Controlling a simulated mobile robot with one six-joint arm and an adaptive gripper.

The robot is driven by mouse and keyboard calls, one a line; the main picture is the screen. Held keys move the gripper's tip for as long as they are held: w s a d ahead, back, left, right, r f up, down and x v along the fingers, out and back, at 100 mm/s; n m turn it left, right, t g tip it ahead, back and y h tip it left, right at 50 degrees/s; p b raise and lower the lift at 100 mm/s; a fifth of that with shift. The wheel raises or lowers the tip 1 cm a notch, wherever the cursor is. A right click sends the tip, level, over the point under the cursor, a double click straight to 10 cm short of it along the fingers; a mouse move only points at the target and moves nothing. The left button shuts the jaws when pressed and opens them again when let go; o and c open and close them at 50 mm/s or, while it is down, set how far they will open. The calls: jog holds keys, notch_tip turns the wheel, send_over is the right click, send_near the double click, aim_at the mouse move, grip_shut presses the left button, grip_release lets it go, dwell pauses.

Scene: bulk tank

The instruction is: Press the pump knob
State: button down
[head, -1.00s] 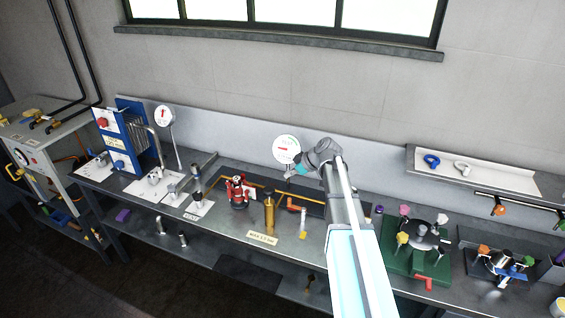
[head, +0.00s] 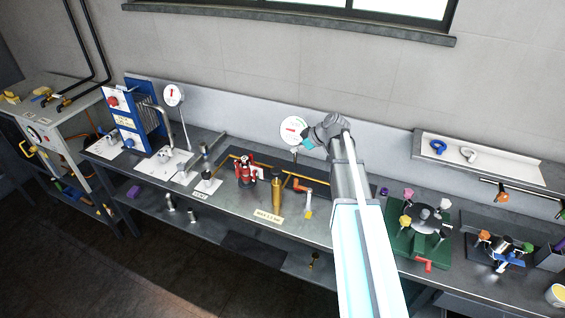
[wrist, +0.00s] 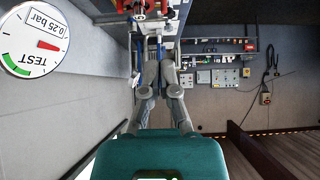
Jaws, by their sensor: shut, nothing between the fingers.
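An upright brass cylinder (head: 277,190) with a narrower top stands on the bench behind a small label; it looks like the pump, but its knob is too small to make out clearly. A red fitting (head: 246,170) stands left of it. A round white gauge (head: 294,130) stands behind, and it also shows at the upper left of the wrist view (wrist: 32,40), marked TEST and 0.25 bar. My gripper (head: 299,148) is at the gauge's lower right, above the bench and apart from the cylinder. In the wrist view my gripper (wrist: 157,50) is shut and empty, with red parts beyond its fingertips.
An orange-handled valve (head: 302,186) sits right of the cylinder. A blue plate unit (head: 130,125) stands at the left. A green fixture (head: 412,235) is at the right, and a shelf (head: 480,160) hangs above it. The wall stands close behind my gripper.

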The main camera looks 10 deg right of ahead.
jog(key=shift+f, duration=0.1)
jog(key=b, duration=0.8)
send_over(273, 169)
jog(key=s+d, duration=0.1)
jog(key=d, duration=0.1)
notch_tip(273, 169, down, 8)
jog(key=shift+a+r, duration=0.1)
jog(key=shift+r, duration=0.15)
jog(key=shift+s+f+b, duration=0.15)
jog(key=shift+f+b, duration=1.35)
jog(key=shift+f, duration=0.2)
jog(key=shift+f, duration=0.1)
